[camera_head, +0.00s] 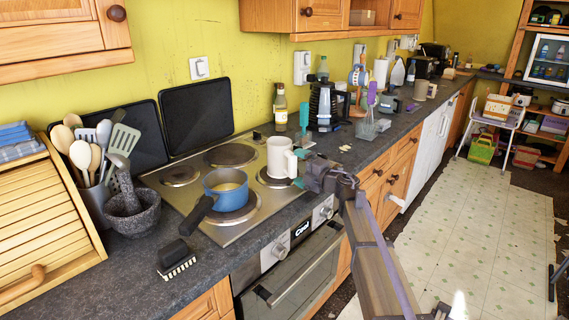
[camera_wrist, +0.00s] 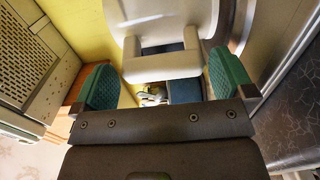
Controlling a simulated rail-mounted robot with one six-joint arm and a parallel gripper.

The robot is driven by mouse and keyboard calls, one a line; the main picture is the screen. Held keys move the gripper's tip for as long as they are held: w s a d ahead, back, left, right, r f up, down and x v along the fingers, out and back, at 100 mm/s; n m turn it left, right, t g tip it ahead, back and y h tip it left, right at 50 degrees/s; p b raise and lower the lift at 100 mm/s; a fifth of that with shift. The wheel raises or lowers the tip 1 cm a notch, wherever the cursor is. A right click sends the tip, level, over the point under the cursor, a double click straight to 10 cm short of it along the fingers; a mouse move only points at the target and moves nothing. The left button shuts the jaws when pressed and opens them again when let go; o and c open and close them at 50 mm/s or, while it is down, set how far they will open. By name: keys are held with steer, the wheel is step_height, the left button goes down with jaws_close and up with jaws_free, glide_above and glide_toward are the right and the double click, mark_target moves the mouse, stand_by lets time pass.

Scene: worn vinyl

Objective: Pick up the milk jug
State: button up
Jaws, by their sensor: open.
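The milk jug (camera_head: 277,158) looks like a white, upright jug standing on the hob, with its handle on the right side. My gripper (camera_head: 303,168) is just right of it, with its teal fingers pointing at the handle side. In the wrist view the white jug (camera_wrist: 170,14) and its handle (camera_wrist: 160,66) lie ahead, between the two open fingers (camera_wrist: 165,85). The handle looks close to the fingertips; I cannot tell whether anything touches. The jaws hold nothing.
A blue saucepan (camera_head: 231,193) stands on the hob (camera_head: 193,215) in front-left of the jug. A brown bottle (camera_head: 280,108) stands behind the hob. A stone mortar (camera_head: 138,212) and utensils are at left.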

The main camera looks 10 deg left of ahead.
mark_target(290, 164)
steer(key=x, duration=0.4)
steer(key=shift+a, duration=0.3)
steer(key=c, duration=1.3)
step_height(290, 164, up, 10)
steer(key=p, duration=1)
steer(key=shift+r, duration=0.15)
